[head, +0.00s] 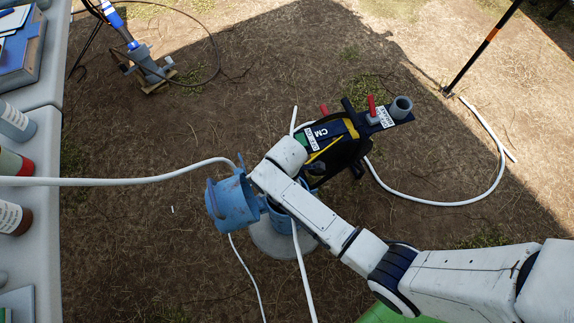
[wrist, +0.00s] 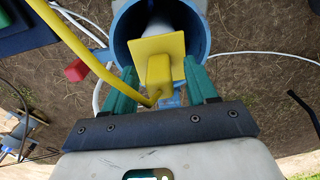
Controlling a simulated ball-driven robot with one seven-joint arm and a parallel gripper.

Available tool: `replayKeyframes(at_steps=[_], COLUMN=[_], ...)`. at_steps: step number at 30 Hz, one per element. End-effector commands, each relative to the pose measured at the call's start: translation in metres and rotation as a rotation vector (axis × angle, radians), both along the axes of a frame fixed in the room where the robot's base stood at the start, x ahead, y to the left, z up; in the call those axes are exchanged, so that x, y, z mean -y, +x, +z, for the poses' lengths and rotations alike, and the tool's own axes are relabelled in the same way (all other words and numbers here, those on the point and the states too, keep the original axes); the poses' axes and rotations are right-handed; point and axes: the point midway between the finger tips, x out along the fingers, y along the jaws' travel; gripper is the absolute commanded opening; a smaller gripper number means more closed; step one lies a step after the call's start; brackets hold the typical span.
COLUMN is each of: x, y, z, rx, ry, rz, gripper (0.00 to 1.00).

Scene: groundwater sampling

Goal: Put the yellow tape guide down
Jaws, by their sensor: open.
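In the wrist view the yellow tape guide (wrist: 158,62) has a square plate and a block below it. It sits at the mouth of a blue round casing (wrist: 120,30), in front of a pale tube inside. My gripper (wrist: 162,84) is open, with a green finger on each side of the guide's block. I cannot tell whether either finger touches it. A yellow tape (wrist: 78,42) runs from the upper left to the guide. In the head view the blue casing (head: 280,217) stands partly behind my arm, which hides the guide and the fingers.
A blue cap (head: 232,203) hangs open left of the casing, above a round concrete pad (head: 265,243). A dark panel (head: 395,112) with red-handled valves is just beyond. White hoses (head: 130,181) cross the ground. A grey table (head: 48,240) with bottles borders the left.

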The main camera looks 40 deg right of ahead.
Motion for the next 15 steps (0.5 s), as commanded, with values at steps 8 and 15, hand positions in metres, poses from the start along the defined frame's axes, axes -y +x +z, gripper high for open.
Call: replayKeyframes(at_steps=[8,15], x=[0.000,0.000], y=[0.000,0.001], z=[0.058,0.098], rx=[0.003,0.003], ry=[0.001,0.000], rz=[0.000,0.000], gripper=[0.57,0.57])
